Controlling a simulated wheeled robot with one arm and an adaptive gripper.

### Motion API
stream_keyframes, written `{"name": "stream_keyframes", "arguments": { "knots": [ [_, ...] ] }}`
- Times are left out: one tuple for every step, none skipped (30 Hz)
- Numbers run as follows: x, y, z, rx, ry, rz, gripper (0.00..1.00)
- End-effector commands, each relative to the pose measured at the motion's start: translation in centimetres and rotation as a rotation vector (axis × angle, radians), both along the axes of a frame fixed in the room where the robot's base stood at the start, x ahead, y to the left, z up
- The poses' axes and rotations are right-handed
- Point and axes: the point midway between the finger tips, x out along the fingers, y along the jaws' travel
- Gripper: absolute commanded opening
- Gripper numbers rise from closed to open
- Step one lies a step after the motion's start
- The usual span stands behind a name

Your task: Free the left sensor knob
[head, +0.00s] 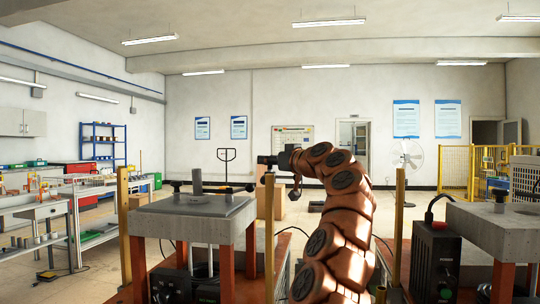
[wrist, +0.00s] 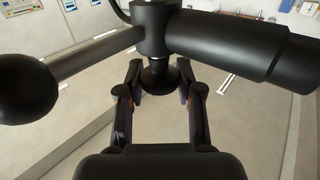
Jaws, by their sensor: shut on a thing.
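In the wrist view my gripper (wrist: 160,82) has its two fingers on either side of a small black rounded knob (wrist: 158,75) and is shut on it. The knob hangs below a black hub (wrist: 152,28). From the hub a dark rod with a large black ball (wrist: 26,88) reaches left and a thick black cylinder (wrist: 232,46) reaches right. In the head view a black cylindrical device (head: 268,160) shows at the end of my brown arm, near the top of a brass post (head: 270,230). The fingers are too small to make out there.
Another bench (head: 500,230) with a black box (head: 433,265) stands at the right. Brass posts (head: 124,225) rise beside them. Beyond lie open floor, shelves and a fan (head: 407,160).

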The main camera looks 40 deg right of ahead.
Motion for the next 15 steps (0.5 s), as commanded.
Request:
{"name": "stream_keyframes", "arguments": {
  "knots": [
    [0.1, -0.08, 0.51, 0.003, 0.003, 0.019, 0.01],
    [0.1, -0.07, 0.54, 0.001, 0.003, 0.03, 0.01],
    [0.08, -0.09, 0.59, 0.001, 0.001, 0.045, 0.01],
    [0.06, -0.12, 0.58, 0.001, 0.002, 0.055, 0.01],
    [0.04, -0.15, 0.54, 0.0, 0.003, 0.066, 0.01],
    [0.05, -0.11, 0.52, 0.001, 0.003, 0.081, 0.01],
    [0.06, -0.1, 0.5, 0.001, 0.004, 0.092, 0.01],
    [0.08, -0.08, 0.51, 0.0, 0.004, 0.102, 0.01],
    [0.11, -0.09, 0.51, 0.0, 0.004, 0.115, 0.01],
    [0.11, -0.13, 0.48, 0.0, 0.004, 0.123, 0.01],
    [0.11, -0.16, 0.46, 0.0, 0.003, 0.133, 0.01],
    [0.11, -0.17, 0.43, 0.001, 0.003, 0.145, 0.01],
    [0.14, -0.15, 0.4, 0.001, 0.005, 0.155, 0.01],
    [0.16, -0.1, 0.39, 0.0, 0.005, 0.166, 0.01],
    [0.2, -0.05, 0.37, 0.0, 0.006, 0.179, 0.01]
  ]
}}
